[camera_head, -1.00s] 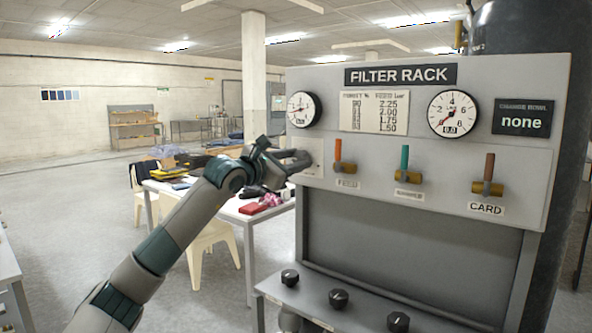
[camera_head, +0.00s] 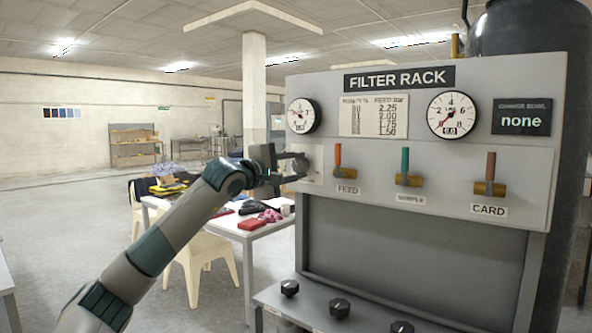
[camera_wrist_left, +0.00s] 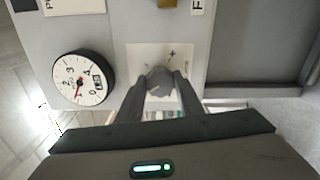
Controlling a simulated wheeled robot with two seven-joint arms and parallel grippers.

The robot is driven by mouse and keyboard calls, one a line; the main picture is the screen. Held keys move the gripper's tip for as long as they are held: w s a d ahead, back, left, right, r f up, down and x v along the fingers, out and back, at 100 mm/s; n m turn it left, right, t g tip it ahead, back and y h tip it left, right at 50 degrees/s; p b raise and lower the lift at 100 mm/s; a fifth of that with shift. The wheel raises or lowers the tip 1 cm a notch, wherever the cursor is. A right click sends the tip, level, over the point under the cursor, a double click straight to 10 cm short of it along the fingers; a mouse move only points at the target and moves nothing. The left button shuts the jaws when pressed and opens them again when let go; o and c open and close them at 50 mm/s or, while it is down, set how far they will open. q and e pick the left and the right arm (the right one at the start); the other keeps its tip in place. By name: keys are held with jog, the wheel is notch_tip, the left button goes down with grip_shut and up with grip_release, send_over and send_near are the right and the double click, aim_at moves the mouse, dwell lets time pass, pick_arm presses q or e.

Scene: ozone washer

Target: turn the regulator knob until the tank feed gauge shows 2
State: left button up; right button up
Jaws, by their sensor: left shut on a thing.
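My left gripper (camera_head: 297,166) reaches the left end of the filter rack panel (camera_head: 463,150). In the left wrist view its two fingers (camera_wrist_left: 165,90) are shut on the grey regulator knob (camera_wrist_left: 161,79), in front of a pale plate with a plus mark. The fingers hide the knob's sides. A round white gauge (camera_head: 301,116) sits just above the knob; it also shows in the left wrist view (camera_wrist_left: 83,79). Its red needle points up and left in the head view; its small digits are too blurred to read surely. My right gripper is not in view.
A second gauge (camera_head: 452,114) reads 0.0. Orange (camera_head: 338,155), teal (camera_head: 405,160) and brown (camera_head: 490,166) levers stand to the right of the knob. Black knobs line the lower shelf (camera_head: 370,318). A cluttered table (camera_head: 266,231) stands behind my left arm.

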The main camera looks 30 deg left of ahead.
pick_arm(q)
jog(key=shift+f+m, duration=0.1)
jog(key=shift+m, duration=1.2)
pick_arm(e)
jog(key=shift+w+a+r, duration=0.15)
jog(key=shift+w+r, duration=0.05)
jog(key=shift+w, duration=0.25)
pick_arm(q)
jog(key=o, duration=1.1)
jog(key=shift+c, duration=0.2)
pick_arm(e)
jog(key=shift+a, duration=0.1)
pick_arm(q)
jog(key=shift+s, duration=0.15)
